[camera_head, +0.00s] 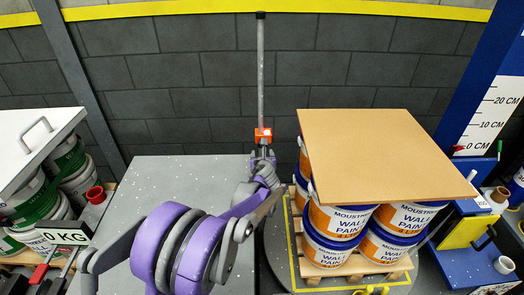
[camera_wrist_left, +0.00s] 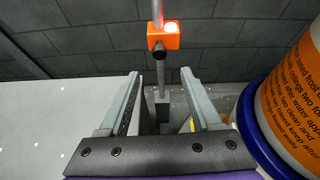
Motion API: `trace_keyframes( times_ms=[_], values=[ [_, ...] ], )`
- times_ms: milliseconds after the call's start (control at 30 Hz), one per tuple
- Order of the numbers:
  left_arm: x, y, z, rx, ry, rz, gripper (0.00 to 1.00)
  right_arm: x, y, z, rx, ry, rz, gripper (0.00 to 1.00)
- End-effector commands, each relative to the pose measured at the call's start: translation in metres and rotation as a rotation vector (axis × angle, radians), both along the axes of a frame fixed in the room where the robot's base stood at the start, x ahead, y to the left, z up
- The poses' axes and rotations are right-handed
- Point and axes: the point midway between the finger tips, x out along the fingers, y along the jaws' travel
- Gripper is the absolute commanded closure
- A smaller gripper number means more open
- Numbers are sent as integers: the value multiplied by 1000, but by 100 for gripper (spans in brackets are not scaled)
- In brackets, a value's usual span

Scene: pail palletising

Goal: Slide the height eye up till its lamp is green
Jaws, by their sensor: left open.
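The height eye (camera_head: 263,133) is a small orange block on an upright grey pole (camera_head: 261,70) behind the pallet. My left gripper (camera_head: 263,152) is just below the eye in the head view. In the left wrist view its two fingers (camera_wrist_left: 163,90) are spread and empty, with the pole showing between them and the eye beyond the tips. My right gripper is not in view.
A pallet (camera_head: 340,268) with several blue-and-white wall paint pails (camera_head: 335,222) under a brown sheet (camera_head: 385,150) stands right of the pole. A pail (camera_wrist_left: 295,100) is close to the right of the left gripper. Green-labelled pails (camera_head: 35,200) stand at the left.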

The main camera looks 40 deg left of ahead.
Motion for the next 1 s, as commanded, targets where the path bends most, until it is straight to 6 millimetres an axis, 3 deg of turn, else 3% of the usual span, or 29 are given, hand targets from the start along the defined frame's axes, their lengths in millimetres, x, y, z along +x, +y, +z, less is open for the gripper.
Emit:
trace_keyframes(
  times_ms=[267, 633, 1000],
  values=[
    [22, 21, -15, 46, 24, -20, 35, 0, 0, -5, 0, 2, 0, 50],
    [69, 60, -39, 42, 23, -20, 35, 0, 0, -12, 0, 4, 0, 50],
    [80, 69, -45, 42, 22, -19, 35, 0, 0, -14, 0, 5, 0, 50]
  ],
)
